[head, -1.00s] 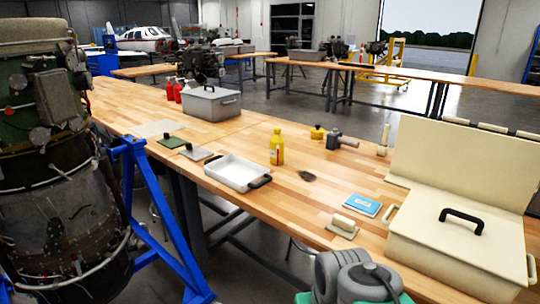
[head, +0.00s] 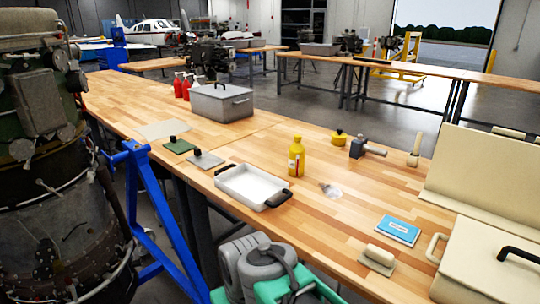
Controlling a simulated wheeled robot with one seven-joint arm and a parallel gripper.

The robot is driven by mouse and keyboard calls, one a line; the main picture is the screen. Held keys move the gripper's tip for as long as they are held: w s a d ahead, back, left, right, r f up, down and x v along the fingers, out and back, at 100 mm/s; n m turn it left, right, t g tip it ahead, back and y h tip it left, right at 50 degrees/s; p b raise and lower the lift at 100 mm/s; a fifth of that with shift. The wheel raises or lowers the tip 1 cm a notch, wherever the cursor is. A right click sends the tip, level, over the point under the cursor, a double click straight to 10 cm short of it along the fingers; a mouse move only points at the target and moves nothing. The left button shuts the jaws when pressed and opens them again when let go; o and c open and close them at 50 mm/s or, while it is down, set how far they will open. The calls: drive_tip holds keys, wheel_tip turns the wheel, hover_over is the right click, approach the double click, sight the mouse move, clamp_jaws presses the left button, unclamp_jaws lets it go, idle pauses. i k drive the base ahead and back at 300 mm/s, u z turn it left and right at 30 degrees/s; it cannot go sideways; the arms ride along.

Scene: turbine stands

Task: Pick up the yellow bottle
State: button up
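The yellow bottle (head: 296,158) stands upright on the wooden workbench (head: 230,145). My gripper's fingers do not show in this view. Grey and green parts, likely of my own arm, show at the bottom centre, below the bench's front edge and well apart from the bottle.
The white tray (head: 252,187), a small shiny flat piece (head: 331,190), a yellow pot (head: 338,137) and a grey mallet-like tool (head: 364,148) surround the bottle. A blue box (head: 398,230) and cream toolbox (head: 490,262) are right. A blue-framed engine stand (head: 150,212) is left.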

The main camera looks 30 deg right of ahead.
sight(296, 157)
drive_tip(key=z, duration=0.45)
drive_tip(key=i, duration=0.85)
drive_tip(key=z, duration=0.75)
